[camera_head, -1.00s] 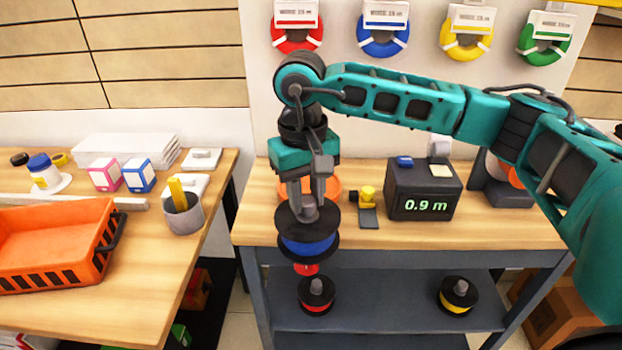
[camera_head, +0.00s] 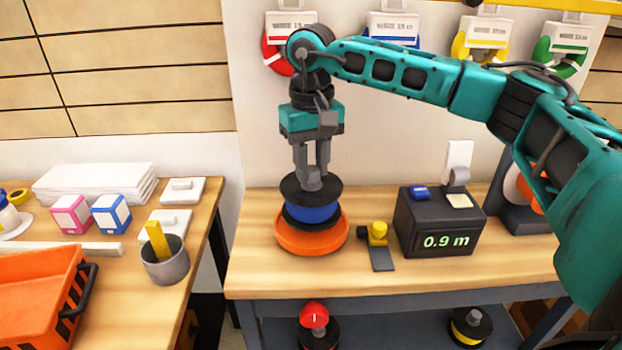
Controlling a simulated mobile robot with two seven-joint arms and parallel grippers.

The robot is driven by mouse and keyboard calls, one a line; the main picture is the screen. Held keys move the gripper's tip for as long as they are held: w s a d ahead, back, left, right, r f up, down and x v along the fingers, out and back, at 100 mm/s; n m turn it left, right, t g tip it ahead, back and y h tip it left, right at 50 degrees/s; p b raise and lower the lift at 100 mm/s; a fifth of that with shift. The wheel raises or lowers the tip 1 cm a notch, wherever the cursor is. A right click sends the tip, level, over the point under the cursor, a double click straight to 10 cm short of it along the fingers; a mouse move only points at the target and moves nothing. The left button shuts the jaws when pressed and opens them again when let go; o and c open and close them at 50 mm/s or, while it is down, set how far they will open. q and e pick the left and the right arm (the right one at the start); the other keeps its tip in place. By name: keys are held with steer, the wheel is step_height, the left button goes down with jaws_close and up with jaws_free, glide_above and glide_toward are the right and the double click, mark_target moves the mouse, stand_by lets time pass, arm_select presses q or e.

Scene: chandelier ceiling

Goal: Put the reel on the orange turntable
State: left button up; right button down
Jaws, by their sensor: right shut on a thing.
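The reel (camera_head: 311,213) has black flanges and a blue winding. My right gripper (camera_head: 312,178) is shut on the grey hub at the top of the reel, from above. The orange turntable (camera_head: 311,242) is a round disc on the wooden bench, at its left part. The reel is upright and right over the turntable, its lower flange at or just above the turntable's top. I cannot tell whether the two touch. The reel hides most of the turntable's upper face. My left gripper is not in view.
A yellow-topped device (camera_head: 378,235) and a dark meter box (camera_head: 440,222) reading 0.9 m stand right of the turntable. A red reel (camera_head: 315,318) and a yellow reel (camera_head: 468,325) are on the lower shelf. A grey cup (camera_head: 165,262) is on the left table.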

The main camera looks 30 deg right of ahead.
step_height(320, 180, down, 3)
steer(key=shift+f, duration=0.1)
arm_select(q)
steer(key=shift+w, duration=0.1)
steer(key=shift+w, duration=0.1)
arm_select(e)
steer(key=shift+f, duration=0.1)
steer(key=c, duration=0.8)
jaws_free()
steer(key=shift+r, duration=0.4)
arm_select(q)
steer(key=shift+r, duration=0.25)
arm_select(e)
step_height(320, 180, up, 12)
steer(key=shift+f, duration=0.25)
